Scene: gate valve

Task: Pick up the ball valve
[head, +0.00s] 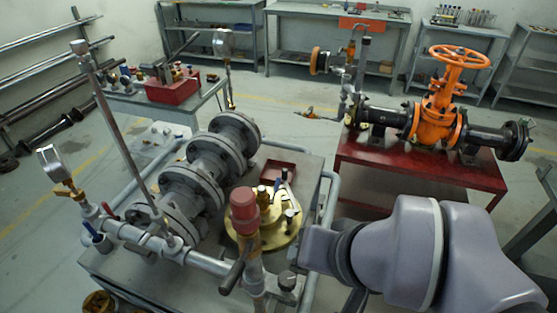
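I cannot tell for sure which part is the ball valve. A small brass valve-like fitting (68,190) sits under a pressure gauge (54,164) on the pipe rig at the left. A small orange-brass fitting with a dark lever (310,113) shows at the pipework left of the red stand. Several small parts stand on a round brass flange (283,238) at the rig's centre, partly hidden by a red-capped post (244,210). My purple-grey arm enters at the lower right, in front of the rig's right side. My gripper does not show.
A large orange gate valve (437,118) with a handwheel is mounted on a red stand (400,166). A grey flanged pipe assembly (205,165) lies on the rig table (125,268). A red toolbox (172,87) sits on a bench behind. Open floor lies between rig and back benches.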

